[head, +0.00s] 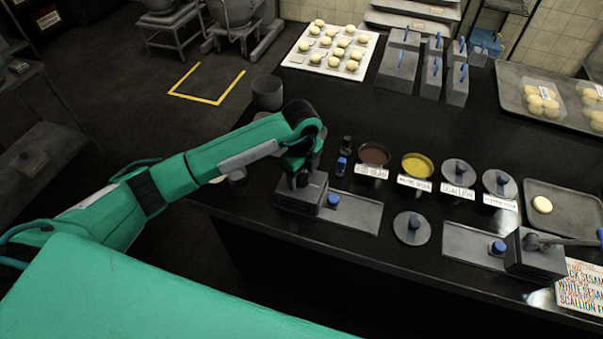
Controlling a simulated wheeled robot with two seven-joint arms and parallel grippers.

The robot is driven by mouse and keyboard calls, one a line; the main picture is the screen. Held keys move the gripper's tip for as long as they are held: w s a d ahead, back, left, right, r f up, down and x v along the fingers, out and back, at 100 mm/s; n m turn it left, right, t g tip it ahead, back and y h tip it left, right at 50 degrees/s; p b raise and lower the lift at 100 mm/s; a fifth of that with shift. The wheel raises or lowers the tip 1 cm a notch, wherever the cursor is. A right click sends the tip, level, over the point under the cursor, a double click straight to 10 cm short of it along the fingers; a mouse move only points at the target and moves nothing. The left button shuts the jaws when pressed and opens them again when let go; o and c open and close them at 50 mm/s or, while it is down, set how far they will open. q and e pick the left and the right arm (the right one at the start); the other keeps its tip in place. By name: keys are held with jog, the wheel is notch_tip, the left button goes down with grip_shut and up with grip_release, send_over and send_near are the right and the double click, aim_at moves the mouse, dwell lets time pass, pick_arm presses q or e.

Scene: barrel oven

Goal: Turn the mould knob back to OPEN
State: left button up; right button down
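My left gripper (298,180) points down at the top of a dark grey mould block (288,203) near the front edge of the black counter. Its fingers are dark and small here, and I cannot tell whether they are shut or touching a knob. Whatever sits under the fingers is hidden. A blue knob (333,199) shows just right of the block, by a flat grey plate (358,216). A similar grey block (535,262) with a lever stands at the right, with a blue knob (498,247) at its left side. No OPEN marking is readable. My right gripper is not in view.
Behind the block stand a blue-labelled bottle (341,166), a red bean bowl (374,154), a yellow-filled bowl (417,165) and lidded pots (458,173). A round lid (412,228) lies in front. A bun tray (565,208) is at right. A dark bin (267,92) stands behind my arm.

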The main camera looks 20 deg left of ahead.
aim_at(302, 174)
pick_arm(q)
notch_tip(302, 174, up, 14)
jog(key=b, duration=0.3)
jog(key=shift+f, duration=0.15)
dwell(0.6)
